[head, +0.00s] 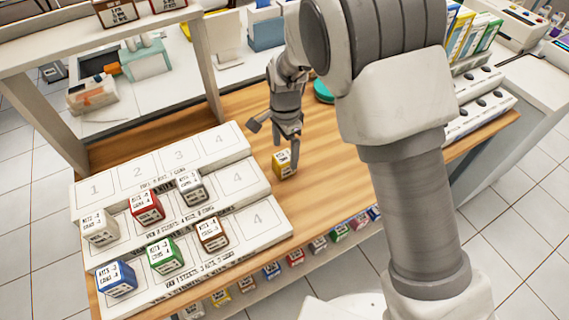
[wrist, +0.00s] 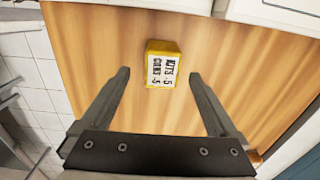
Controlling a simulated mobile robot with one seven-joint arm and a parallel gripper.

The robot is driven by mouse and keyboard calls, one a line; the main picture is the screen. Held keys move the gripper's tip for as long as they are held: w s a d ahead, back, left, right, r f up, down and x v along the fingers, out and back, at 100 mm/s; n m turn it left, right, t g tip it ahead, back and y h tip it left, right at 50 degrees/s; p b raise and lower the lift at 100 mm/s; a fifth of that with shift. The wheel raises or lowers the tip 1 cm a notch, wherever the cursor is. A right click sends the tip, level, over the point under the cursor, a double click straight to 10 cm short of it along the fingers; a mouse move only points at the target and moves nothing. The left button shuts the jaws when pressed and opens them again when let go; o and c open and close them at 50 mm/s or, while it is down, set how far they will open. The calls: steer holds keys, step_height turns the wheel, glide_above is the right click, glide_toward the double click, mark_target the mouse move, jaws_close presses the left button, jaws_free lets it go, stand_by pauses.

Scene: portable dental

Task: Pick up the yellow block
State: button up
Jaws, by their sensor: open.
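The yellow block (head: 284,164) sits on the wooden table to the right of the stepped white rack. It has a white label with dark print, which faces the wrist camera (wrist: 162,64). My gripper (head: 289,146) is just above and beside the block in the head view, pointing down. In the wrist view my gripper (wrist: 158,76) is open and empty, with its two fingers spread wide to the left and right of the block. The block shows between and slightly beyond the fingertips, with a gap on both sides.
The stepped white rack (head: 237,178) holds several coloured blocks, including a red block (head: 147,205), a green block (head: 165,256) and a blue block (head: 116,278). A green round object (head: 323,91) lies behind my gripper. Bare wood surrounds the yellow block.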

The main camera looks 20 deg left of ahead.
mark_target(284, 156)
steer(key=shift+a+f, duration=0.15)
steer(key=shift+f, duration=3.25)
jaws_close()
steer(key=shift+w+r, duration=0.1)
steer(key=shift+r, duration=0.5)
step_height(284, 156, up, 3)
steer(key=shift+f, duration=0.1)
steer(key=s+d+r, duration=0.3)
steer(key=d+r, duration=0.4)
steer(key=d, duration=0.4)
steer(key=shift+d, duration=0.2)
